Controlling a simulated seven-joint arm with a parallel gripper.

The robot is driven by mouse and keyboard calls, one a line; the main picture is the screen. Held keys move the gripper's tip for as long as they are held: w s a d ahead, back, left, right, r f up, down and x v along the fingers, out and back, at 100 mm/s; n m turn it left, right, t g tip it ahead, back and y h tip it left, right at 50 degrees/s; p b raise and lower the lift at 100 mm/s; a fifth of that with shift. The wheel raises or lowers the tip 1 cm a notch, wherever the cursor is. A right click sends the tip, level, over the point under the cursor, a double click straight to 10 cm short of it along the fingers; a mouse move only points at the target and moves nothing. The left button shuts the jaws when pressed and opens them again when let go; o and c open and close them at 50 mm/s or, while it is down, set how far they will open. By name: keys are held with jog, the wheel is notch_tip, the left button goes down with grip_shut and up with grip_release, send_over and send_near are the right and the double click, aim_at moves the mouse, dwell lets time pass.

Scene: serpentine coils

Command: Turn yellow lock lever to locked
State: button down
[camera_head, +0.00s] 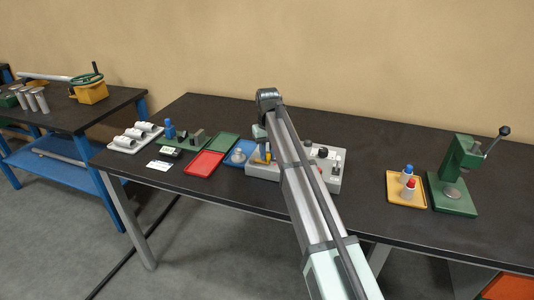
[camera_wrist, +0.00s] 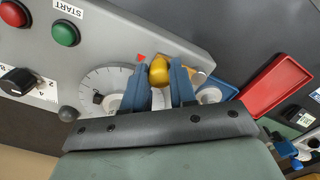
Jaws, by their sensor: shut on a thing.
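The yellow lock lever (camera_wrist: 159,70) shows in the wrist view as a rounded yellow knob at the edge of the grey control panel (camera_wrist: 112,36). My gripper (camera_wrist: 161,82) has its two blue fingers on either side of this knob and is shut on it. The lower part of the lever is hidden by the fingers. I cannot tell the lever's locked or unlocked marking.
Beside the lever are a white scale dial (camera_wrist: 98,82), a red button (camera_wrist: 13,13), a green button (camera_wrist: 65,32) and a black knob (camera_wrist: 18,82). A red tray (camera_head: 204,163) lies left of the panel. A green press (camera_head: 452,190) stands far right.

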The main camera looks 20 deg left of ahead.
aim_at(267, 153)
jog(key=shift+w, duration=0.1)
dwell(0.3)
jog(key=c, duration=0.9)
grip_release()
jog(key=shift+r, duration=0.15)
notch_tip(267, 153, up, 14)
jog(key=shift+f, duration=0.2)
jog(key=shift+a, duration=0.1)
